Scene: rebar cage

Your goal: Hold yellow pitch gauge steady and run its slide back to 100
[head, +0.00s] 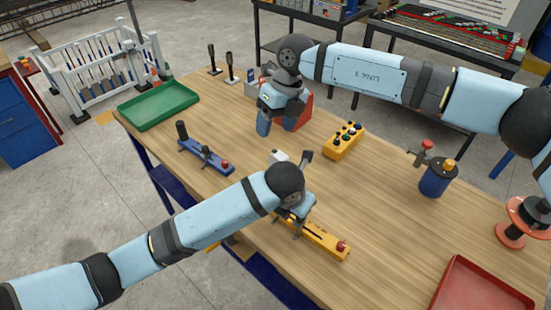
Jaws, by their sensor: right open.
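The yellow pitch gauge (322,241) lies on the wooden table, with a dark slot along it and a red knob (341,246) at its right end. My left gripper (288,226) is down over the gauge's left part, its fingers close to the bar. The wrist hides that part, so I cannot tell whether the fingers grip it. The slide and the 100 mark cannot be made out. My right gripper (276,126) is open, farther back, pointing down in front of a red block (298,114), away from the yellow gauge.
A similar blue gauge (205,156) lies at the left. A green tray (158,105), yellow button box (343,141), blue canister (436,180), red spool (520,222) and red tray (480,290) surround the work. The table right of the yellow gauge is clear.

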